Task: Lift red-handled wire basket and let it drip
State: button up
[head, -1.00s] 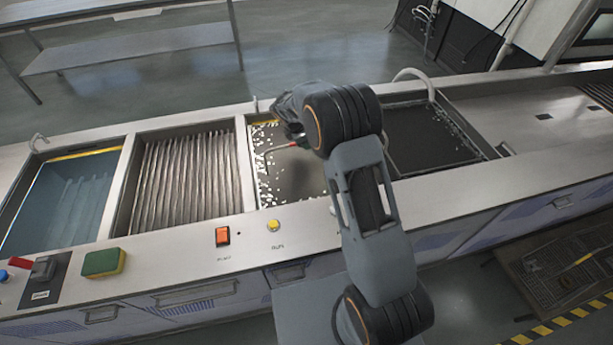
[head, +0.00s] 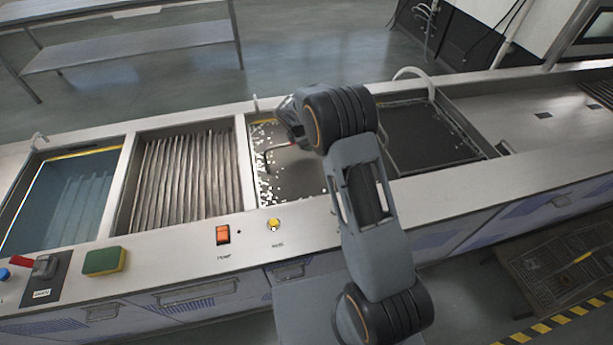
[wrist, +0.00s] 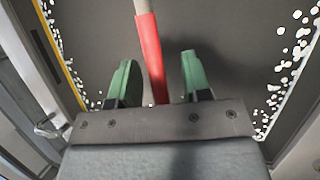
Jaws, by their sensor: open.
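The red handle grip (wrist: 151,55) of the wire basket stands between my gripper's two green fingertips (wrist: 159,62) in the wrist view. The fingers are open, with a gap on each side of the grip. A grey rod (wrist: 141,6) continues from the grip. In the head view a bent rod (head: 268,157) with a bit of red shows over the third tank (head: 300,178), beside my wrist. My arm hides the fingers there. The basket's wire body cannot be made out in the dark liquid, which has white foam along its edges.
A slatted tank (head: 185,180) and a blue tank (head: 65,195) lie to the left, a dark tank (head: 425,140) to the right. The front ledge carries an orange switch (head: 223,235), a yellow button (head: 274,225) and a sponge (head: 104,261). A curved pipe (head: 412,72) rises behind.

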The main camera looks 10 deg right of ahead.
jog(key=shift+c, duration=0.4)
grip_shut()
dwell(0.4)
